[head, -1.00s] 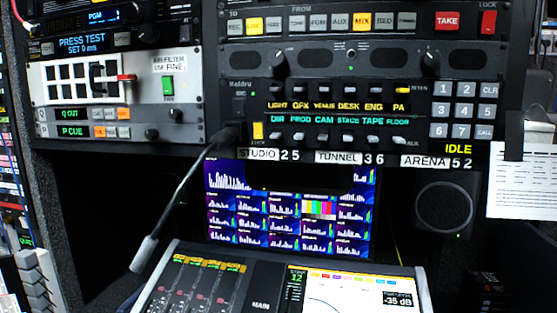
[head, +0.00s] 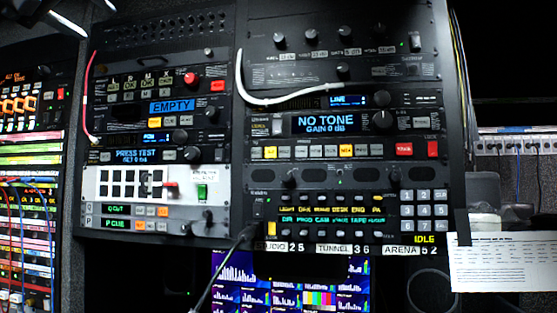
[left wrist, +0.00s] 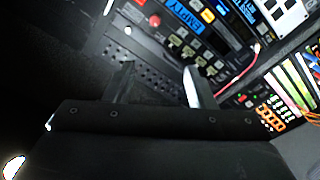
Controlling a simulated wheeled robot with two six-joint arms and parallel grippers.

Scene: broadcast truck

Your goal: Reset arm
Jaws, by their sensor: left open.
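My left gripper (head: 97,19) shows only in part at the top left edge of the head view, dark with pale, bright edges. In the left wrist view its two fingers (left wrist: 158,84) stand apart with nothing between them. Past the fingers lies the equipment rack (left wrist: 150,52), tilted in that view. I see no gap or contact clearly enough to judge the distance to the rack. My right gripper is in neither view.
The rack's left column (head: 160,60) has a blue EMPTY display (head: 172,106); the right column has a NO TONE display (head: 325,122). A gooseneck microphone (head: 228,262) sticks out below. A monitor (head: 290,285) glows underneath. Patch cables (head: 22,215) hang at left; a paper sheet (head: 500,262) hangs at right.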

